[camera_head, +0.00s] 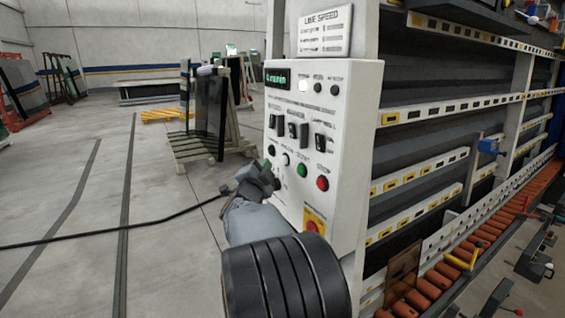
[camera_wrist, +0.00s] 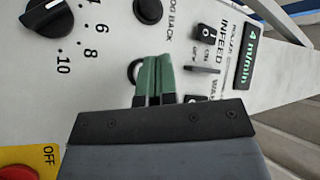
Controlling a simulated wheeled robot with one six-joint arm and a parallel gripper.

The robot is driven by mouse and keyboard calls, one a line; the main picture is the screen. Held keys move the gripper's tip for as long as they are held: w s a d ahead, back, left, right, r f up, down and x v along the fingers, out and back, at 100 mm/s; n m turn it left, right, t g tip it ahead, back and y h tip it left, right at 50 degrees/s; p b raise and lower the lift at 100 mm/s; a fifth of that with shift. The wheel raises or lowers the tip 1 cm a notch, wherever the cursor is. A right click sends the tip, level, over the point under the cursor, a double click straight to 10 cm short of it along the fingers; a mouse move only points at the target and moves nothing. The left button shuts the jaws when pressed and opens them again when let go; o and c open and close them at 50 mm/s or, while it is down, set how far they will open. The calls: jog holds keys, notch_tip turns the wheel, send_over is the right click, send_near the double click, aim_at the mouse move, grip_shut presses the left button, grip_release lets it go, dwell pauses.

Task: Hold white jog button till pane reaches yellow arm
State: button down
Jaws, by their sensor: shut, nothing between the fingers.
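The white jog button (camera_head: 286,160) is on the grey control panel (camera_head: 345,130), right of a black button (camera_head: 271,150). In the wrist view a pale, dark-rimmed button (camera_wrist: 132,72) shows beside my green fingertips, which hide part of it. My gripper (camera_wrist: 154,60) is shut and empty, its tips over that button; I cannot tell whether they touch it. In the head view my gripper (camera_head: 268,177) is at the panel's lower left. A brown sheet, perhaps the pane (camera_head: 403,268), stands at the roller line. The yellow arm (camera_head: 462,262) is right of it.
Green (camera_head: 302,170) and red (camera_head: 322,183) buttons sit right of the white one. A red emergency button (camera_head: 312,227) on yellow is below; it also shows in the wrist view (camera_wrist: 16,172). The floor at left is open.

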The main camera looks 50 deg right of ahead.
jog(key=shift+s+d+b, duration=0.3)
jog(key=shift+s+d, duration=0.05)
jog(key=shift+d, duration=0.5)
